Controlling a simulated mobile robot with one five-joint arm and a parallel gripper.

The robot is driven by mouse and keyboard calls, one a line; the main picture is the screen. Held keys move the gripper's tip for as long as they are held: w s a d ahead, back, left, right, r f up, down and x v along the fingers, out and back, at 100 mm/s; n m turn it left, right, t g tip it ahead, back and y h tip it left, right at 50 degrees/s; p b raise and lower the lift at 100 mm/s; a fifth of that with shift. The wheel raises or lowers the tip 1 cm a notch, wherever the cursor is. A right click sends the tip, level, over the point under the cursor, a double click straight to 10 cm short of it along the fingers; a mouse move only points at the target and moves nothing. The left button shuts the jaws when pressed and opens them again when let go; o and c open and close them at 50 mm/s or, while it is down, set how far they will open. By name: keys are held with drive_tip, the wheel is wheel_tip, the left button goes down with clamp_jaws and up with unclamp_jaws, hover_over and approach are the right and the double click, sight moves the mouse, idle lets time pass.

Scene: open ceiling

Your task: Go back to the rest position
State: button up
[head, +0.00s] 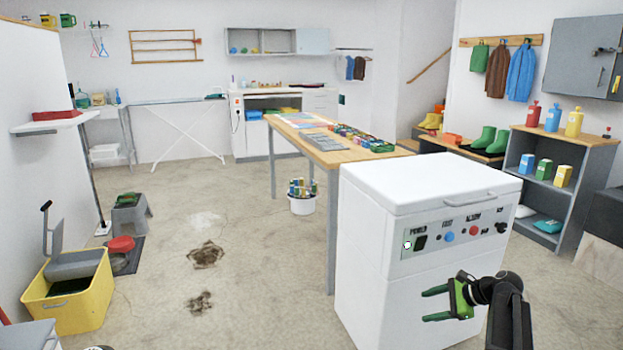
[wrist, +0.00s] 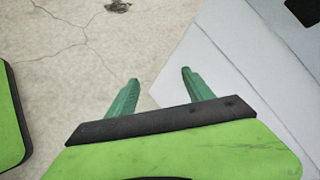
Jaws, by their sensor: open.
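My gripper (head: 437,304) has green fingers and shows at the lower right of the head view, in front of the white chest-like appliance (head: 375,265). Its fingers point left and stand apart with nothing between them. My black arm rises from the bottom edge behind it. In the wrist view the two green fingertips (wrist: 158,88) are spread and empty. Beyond them are the concrete floor and the appliance's pale side (wrist: 230,65). I cannot tell the exact gap between gripper and appliance.
A long wooden-topped table (head: 322,156) stands behind the appliance. A white bucket (head: 303,206) is on the floor beside it. A yellow bin (head: 85,311) stands at the lower left. Grey shelves (head: 574,200) are at the right. The floor (head: 160,230) between bin and table is mostly clear.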

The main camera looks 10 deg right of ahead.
drive_tip(key=s+a+f+n+g+h+p, duration=0.1)
drive_tip(key=s+a+n+g+h, duration=0.1)
drive_tip(key=s+a+n, duration=0.45)
drive_tip(key=s+a+f+n+g+h+p, duration=0.1)
drive_tip(key=s+a+n+g+h, duration=0.15)
drive_tip(key=a+n, duration=0.7)
drive_tip(key=s+a+f+n+g+h+p, duration=0.25)
drive_tip(key=s+a+n, duration=0.2)
drive_tip(key=a, duration=0.75)
wheel_tip(320, 180, up, 38)
drive_tip(key=d+p, duration=0.1)
drive_tip(key=p, duration=3.5)
drive_tip(key=shift+r+m+p, duration=0.2)
drive_tip(key=shift+m+p, duration=0.2)
drive_tip(key=shift+m, duration=0.05)
